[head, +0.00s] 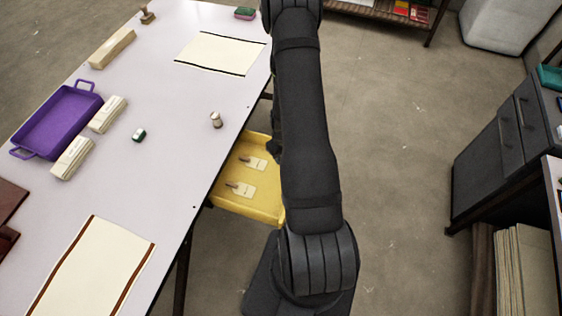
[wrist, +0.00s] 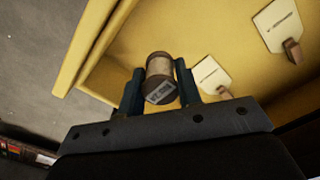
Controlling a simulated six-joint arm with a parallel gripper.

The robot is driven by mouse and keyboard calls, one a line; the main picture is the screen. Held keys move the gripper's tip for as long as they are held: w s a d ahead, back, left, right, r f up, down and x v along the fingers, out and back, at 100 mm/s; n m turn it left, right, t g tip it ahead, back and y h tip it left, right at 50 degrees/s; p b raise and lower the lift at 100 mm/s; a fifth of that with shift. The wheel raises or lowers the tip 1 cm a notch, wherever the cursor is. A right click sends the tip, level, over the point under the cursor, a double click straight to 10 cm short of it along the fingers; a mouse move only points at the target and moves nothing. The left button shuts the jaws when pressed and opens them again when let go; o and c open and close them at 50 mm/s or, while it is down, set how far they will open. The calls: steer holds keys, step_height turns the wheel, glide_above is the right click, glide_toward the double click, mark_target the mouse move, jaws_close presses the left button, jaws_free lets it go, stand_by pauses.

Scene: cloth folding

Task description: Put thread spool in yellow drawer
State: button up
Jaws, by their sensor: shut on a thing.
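The yellow drawer (head: 225,204) is pulled open below the table's right edge in the head view. Its wall also shows in the wrist view (wrist: 92,50). My gripper (wrist: 160,85) is shut on the thread spool (wrist: 159,66), a brown-ended spool with pale thread and a printed label on its end. In the wrist view the spool appears over the drawer, near its wall; its height above the drawer floor is hard to tell. In the head view my arm hides my gripper and the held spool.
Two tagged items lie in the drawer, one (head: 254,163) behind the other (head: 241,189). The white table (head: 180,165) holds a purple tray (head: 57,122), cloths (head: 220,53), wrapped bundles (head: 108,115), a small green item (head: 139,135) and another small spool-like item (head: 216,119).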

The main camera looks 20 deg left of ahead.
steer(key=shift+f, duration=2.05)
steer(key=shift+f, duration=0.15)
steer(key=o, duration=0.9)
steer(key=shift+o, duration=0.2)
step_height(320, 180, up, 12)
steer(key=shift+r, duration=0.2)
